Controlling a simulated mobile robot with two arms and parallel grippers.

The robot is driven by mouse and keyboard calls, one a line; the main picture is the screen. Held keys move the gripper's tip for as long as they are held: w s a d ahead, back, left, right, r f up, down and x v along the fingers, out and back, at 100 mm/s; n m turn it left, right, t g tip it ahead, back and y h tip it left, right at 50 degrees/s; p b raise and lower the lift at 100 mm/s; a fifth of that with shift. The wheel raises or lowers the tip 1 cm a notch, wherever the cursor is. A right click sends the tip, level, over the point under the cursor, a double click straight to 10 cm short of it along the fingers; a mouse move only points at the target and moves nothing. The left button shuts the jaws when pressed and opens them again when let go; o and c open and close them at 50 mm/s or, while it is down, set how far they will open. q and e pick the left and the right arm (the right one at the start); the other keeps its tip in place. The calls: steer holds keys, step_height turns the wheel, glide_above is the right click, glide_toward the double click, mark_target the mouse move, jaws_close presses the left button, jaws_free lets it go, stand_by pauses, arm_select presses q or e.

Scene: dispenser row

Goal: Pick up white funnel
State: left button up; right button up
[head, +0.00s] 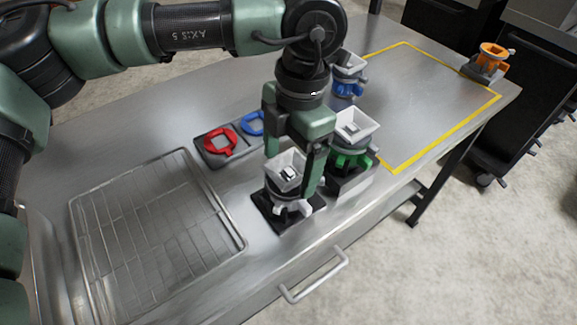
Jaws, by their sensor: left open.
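The white funnel (287,168) has a pale square hopper and a white lower part with small tabs. It stands upright on a black base (270,213) near the table's front edge. My left gripper (292,180) points down over it, open, with one finger on each side of the hopper. I cannot tell whether the fingers touch it. The fingers hide parts of the funnel's sides. My right gripper is not in view.
A green funnel (352,158) stands close on the right, and a blue one (347,88) behind. An orange one (490,62) is at the far corner. Red (222,144) and blue (253,124) rings lie left. A wire rack (243,240) lies left; the yellow-taped area (440,149) is clear.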

arm_select(q)
steer(key=c, duration=1.4)
steer(key=shift+c, duration=0.2)
steer(key=shift+r, duration=0.15)
